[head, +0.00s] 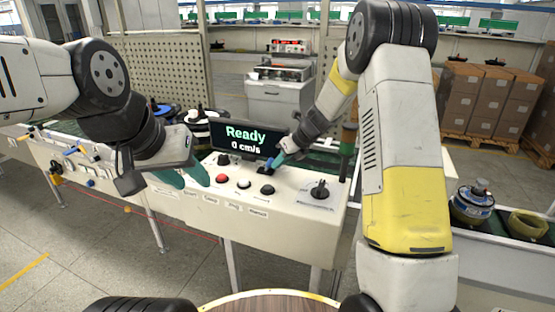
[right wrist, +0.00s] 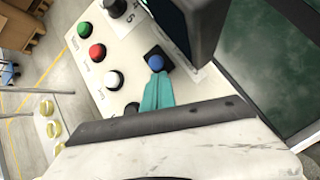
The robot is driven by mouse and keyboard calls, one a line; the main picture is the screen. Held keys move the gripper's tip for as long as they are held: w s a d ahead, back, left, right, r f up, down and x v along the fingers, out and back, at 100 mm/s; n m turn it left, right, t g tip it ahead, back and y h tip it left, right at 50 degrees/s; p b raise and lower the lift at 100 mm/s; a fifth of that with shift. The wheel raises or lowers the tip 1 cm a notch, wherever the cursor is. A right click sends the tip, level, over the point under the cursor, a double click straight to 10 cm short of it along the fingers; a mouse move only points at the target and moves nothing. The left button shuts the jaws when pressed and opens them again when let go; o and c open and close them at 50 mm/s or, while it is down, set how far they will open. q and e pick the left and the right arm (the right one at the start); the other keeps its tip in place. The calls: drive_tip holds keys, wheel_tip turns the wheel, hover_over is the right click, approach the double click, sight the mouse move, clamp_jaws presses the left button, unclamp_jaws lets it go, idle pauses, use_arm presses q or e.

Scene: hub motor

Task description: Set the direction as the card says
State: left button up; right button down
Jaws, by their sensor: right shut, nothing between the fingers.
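A pale control panel (head: 290,203) carries a display (head: 243,139) reading "Ready" and "0 cm/s". On it are a red button (head: 222,178), a white button (head: 244,184), a black button (head: 267,190) and a black rotary switch (head: 320,189) at the right. My right gripper (head: 278,159) is shut and empty, low over the panel. My left gripper (head: 183,178) is open and empty over the panel's left end. I cannot make out a card.
The right wrist view also shows a green button (right wrist: 84,30) and a black knob (right wrist: 115,6) with numbers. A motor part (head: 472,203) and a yellow-green ring (head: 527,225) lie on the right conveyor. Stacked boxes (head: 475,90) stand behind.

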sight(268, 163)
drive_tip(key=shift+w+a+r+g+h, duration=0.1)
drive_tip(key=shift+a+r+g+h, duration=0.2)
drive_tip(key=shift+h, duration=0.2)
drive_tip(key=shift+a, duration=0.1)
drive_tip(key=shift+w+a+r, duration=0.35)
drive_tip(key=shift+a+r, duration=0.15)
drive_tip(key=shift+a, duration=0.05)
drive_tip(key=shift+w+a+g+h, duration=0.15)
drive_tip(key=shift+a+g+h, duration=0.25)
drive_tip(key=shift+a+h, duration=0.35)
drive_tip(key=shift+w+a+r+h, duration=0.1)
drive_tip(key=shift+a+r+h, duration=0.05)
drive_tip(key=shift+h, duration=0.4)
drive_tip(key=shift+d, duration=0.45)
drive_tip(key=shift+a, duration=0.15)
use_arm(q)
drive_tip(key=shift+w+a, duration=0.15)
drive_tip(key=shift+a, duration=0.2)
use_arm(e)
drive_tip(key=shift+r, duration=0.7)
